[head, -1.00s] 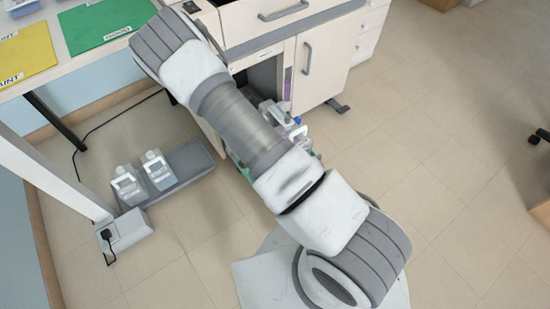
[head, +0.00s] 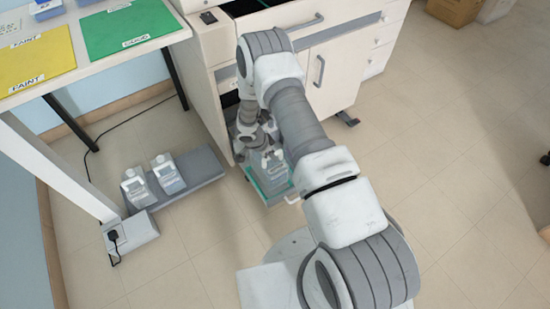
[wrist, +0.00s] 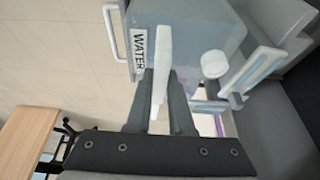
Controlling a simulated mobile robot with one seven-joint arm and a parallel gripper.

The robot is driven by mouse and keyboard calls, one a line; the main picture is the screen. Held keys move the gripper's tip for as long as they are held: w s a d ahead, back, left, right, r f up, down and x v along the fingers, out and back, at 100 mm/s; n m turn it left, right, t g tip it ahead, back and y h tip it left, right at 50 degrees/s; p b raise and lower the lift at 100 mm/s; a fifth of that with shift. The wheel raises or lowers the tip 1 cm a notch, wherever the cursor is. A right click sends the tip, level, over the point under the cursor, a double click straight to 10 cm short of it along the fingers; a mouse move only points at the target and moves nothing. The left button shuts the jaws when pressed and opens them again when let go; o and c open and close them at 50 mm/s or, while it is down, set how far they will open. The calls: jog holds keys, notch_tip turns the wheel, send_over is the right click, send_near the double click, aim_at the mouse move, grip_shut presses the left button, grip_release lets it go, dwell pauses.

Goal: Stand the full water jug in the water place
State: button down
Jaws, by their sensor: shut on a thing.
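My gripper (wrist: 160,85) is shut on the white upright handle (wrist: 161,50) of a pale translucent jug (wrist: 215,30) with a round white cap (wrist: 214,64). A white WATER label (wrist: 138,48) shows beside the handle; I cannot tell whether it sits on the jug or on the front behind it. In the head view my gripper is mostly hidden by my arm. Below it a grey-looking jug (head: 272,168) is at the green pull-out tray (head: 276,198) of the cabinet. I cannot tell whether it touches the tray floor.
Two similar jugs, one left (head: 136,187) and one right (head: 167,175), stand on a grey floor platform (head: 203,166). The tray's white pull handle (wrist: 110,30) faces outward. Another white handle (wrist: 252,75) is close to my gripper's right.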

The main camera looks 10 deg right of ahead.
aim_at(273, 163)
jog(key=shift+w+f+b, duration=0.15)
jog(key=shift+f+b, duration=0.65)
jog(key=shift+f, duration=1.2)
jog(key=c, duration=1.2)
grip_release()
jog(key=shift+f, duration=0.15)
jog(key=shift+c, duration=0.2)
jog(key=o, duration=0.4)
jog(key=shift+o, duration=0.2)
